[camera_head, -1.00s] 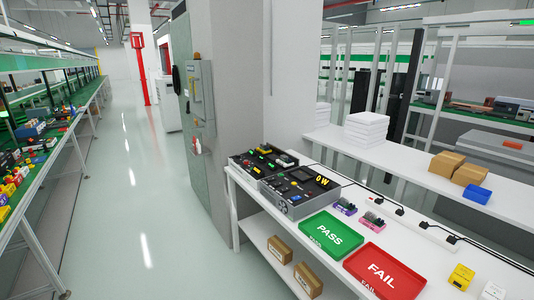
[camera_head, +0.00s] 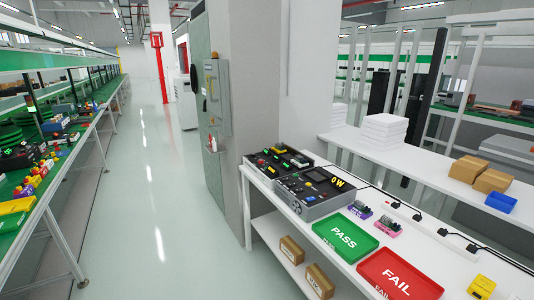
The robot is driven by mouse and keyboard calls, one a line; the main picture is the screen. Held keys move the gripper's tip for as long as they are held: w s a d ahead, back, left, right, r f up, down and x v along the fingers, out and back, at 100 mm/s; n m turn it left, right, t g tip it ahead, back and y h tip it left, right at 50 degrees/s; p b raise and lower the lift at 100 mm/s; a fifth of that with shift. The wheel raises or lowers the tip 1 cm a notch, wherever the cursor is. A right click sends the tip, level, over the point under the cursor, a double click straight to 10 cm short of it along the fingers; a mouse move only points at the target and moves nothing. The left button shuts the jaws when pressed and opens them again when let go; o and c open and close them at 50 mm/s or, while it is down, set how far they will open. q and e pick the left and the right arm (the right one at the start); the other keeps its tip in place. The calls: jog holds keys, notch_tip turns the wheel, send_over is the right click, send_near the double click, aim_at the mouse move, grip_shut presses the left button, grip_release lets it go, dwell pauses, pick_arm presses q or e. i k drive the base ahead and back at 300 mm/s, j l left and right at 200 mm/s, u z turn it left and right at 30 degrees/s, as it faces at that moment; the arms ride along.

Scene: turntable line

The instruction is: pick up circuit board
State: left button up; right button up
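Two small circuit boards sit on the white workbench (camera_head: 376,204), behind the green PASS tray. One is a purple-based board (camera_head: 360,210); the other is a pink-based board (camera_head: 388,227) to its right. Both carry small dark and grey parts, too small to tell in detail. The green PASS tray (camera_head: 364,252) and the red FAIL tray (camera_head: 420,294) lie at the bench's front and look empty. Neither of my grippers shows in the head view.
Two dark test units (camera_head: 322,206) with buttons stand at the bench's left end. A power strip (camera_head: 415,215) runs behind the boards. A yellow box (camera_head: 481,287) lies at the right. Brown boxes (camera_head: 492,181) and a blue bin (camera_head: 500,203) stand on the rear table. The aisle floor (camera_head: 155,230) is clear.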

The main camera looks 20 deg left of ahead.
aim_at(278, 149)
jog(key=i+j, duration=0.25)
jog(key=j, duration=0.15)
jog(key=i+j, duration=0.25)
jog(key=j, duration=0.15)
jog(key=i+j+z, duration=0.1)
jog(key=i+j, duration=0.4)
jog(key=j, duration=0.3)
jog(key=i+j, duration=0.25)
jog(key=j, duration=0.15)
